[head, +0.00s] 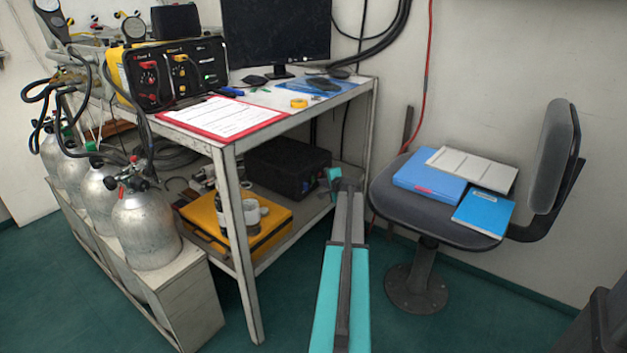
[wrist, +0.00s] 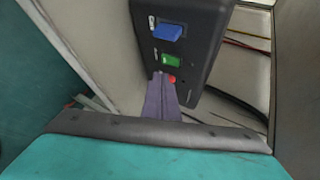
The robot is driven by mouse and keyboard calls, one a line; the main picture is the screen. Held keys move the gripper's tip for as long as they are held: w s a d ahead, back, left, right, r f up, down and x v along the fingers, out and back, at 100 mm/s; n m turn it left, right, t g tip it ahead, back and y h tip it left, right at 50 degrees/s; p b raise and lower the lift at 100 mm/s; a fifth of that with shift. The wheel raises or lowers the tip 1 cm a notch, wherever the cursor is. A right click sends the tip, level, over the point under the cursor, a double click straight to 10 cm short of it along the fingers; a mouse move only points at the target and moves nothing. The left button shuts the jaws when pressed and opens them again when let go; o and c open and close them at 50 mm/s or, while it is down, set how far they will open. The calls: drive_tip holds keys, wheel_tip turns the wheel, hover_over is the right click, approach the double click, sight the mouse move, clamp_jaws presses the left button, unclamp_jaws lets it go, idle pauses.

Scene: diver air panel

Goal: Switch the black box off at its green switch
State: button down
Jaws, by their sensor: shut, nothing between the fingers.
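The black box (head: 288,165) sits on the lower shelf of the metal table in the head view. In the wrist view the black box's side (wrist: 210,60) shows a blue piece (wrist: 167,31), the green switch (wrist: 171,61) and a small red round part (wrist: 172,79) in a row. My gripper (wrist: 163,76) is shut and empty, its tips just below the green switch and partly over the red part. I cannot tell whether the tips touch the box.
The table's upper shelf (head: 345,97) is above the box, and a table leg (head: 370,125) stands close by. A yellow case (head: 205,217) lies left of the box. A chair (head: 385,190) with folders is to the right. Cables (wrist: 245,40) run beside the box.

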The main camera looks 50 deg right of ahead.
drive_tip(key=shift+s+f+b, duration=0.15)
drive_tip(key=shift+s+b, duration=0.15)
drive_tip(key=shift+s, duration=0.7)
drive_tip(key=shift+s+f+b, duration=0.1)
drive_tip(key=shift+s+b, duration=0.2)
drive_tip(key=shift+s, duration=0.7)
